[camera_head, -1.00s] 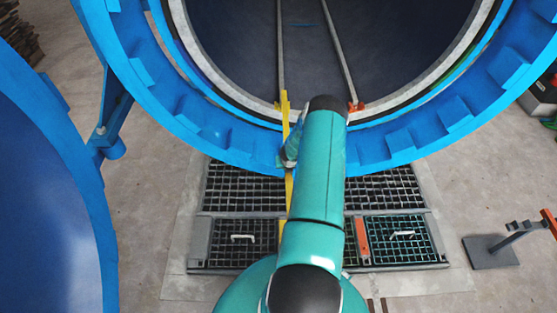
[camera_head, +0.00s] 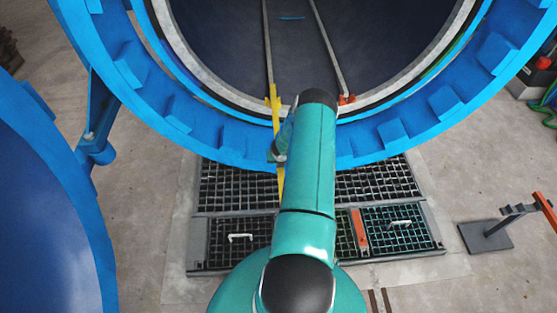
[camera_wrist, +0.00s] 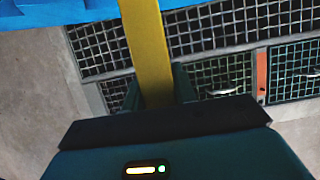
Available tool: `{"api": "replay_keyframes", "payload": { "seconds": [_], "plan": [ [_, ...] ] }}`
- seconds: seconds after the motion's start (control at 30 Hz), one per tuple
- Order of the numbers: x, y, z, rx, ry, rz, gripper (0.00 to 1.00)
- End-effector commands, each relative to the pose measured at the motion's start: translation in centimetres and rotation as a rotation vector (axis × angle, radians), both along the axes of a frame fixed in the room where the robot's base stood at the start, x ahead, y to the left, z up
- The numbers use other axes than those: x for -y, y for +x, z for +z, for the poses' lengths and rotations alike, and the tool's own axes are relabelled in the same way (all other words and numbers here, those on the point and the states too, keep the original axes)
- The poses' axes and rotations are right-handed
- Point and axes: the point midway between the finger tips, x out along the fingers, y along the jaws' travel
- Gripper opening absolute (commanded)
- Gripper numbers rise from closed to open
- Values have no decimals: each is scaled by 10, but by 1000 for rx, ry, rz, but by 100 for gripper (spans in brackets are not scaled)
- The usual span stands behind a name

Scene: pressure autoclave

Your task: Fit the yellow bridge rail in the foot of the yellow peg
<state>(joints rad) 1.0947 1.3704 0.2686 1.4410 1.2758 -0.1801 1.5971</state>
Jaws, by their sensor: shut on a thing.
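The yellow bridge rail (camera_head: 276,122) is a long flat bar reaching to the autoclave mouth, where the left inner track ends. It also crosses the wrist view (camera_wrist: 148,45) from the top edge down between my fingers. The yellow peg (camera_head: 273,92) appears as a small yellow piece at the end of that track. The rail's far end overlaps it in the picture; I cannot tell whether the rail sits in its foot. My gripper (camera_wrist: 158,92) is shut on the rail. In the head view my arm hides most of the gripper.
The blue autoclave ring (camera_head: 395,135) curves around the mouth. An orange piece (camera_head: 346,99) marks the right track's end. Floor grates (camera_head: 375,182) lie below the mouth. The open blue door (camera_head: 40,200) is at left. A stand with an orange bar (camera_head: 487,236) is at right.

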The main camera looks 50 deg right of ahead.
Motion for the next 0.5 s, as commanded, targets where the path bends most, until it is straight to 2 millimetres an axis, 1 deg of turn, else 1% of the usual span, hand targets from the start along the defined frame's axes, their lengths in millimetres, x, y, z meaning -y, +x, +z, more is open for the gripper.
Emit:
{"api": "replay_keyframes", "payload": {
  "seconds": [0.2,0.5],
  "plan": [
    [0,2,-18,1,0,0,0],
    [0,4,-39,2,-1,0,0]
  ]
}}
